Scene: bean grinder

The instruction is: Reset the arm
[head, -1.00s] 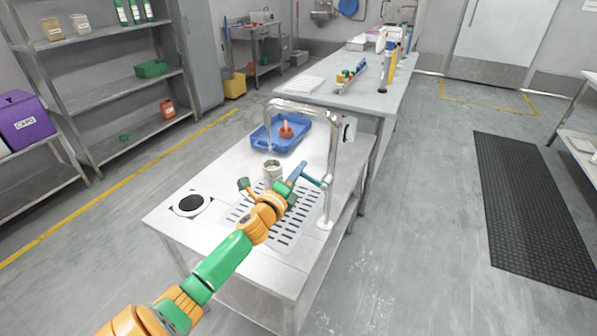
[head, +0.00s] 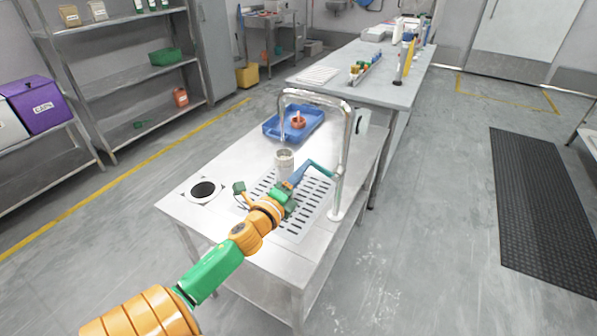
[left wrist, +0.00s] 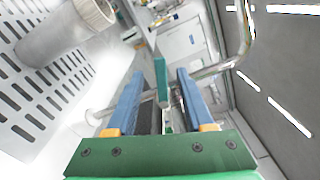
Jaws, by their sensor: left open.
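My left gripper (head: 300,173) is open over the slotted drain plate (head: 318,190) of the steel counter, beside the tap (head: 346,130). In the left wrist view its two blue fingers (left wrist: 155,88) stand apart. A teal tap lever (head: 320,168) shows between them in that view (left wrist: 161,80); I cannot tell whether it lies between the fingertips or just beyond them, but no finger visibly grips it. A metal cup (head: 284,163) stands upright on the plate, left of the gripper; it also shows in the left wrist view (left wrist: 62,35). My right gripper is out of view.
A blue tray (head: 270,131) holding an orange-red object (head: 298,121) sits at the counter's far end. A round dark opening (head: 203,190) is at its left. A second table (head: 395,92) stands behind. Shelves line the left wall. Open floor lies right.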

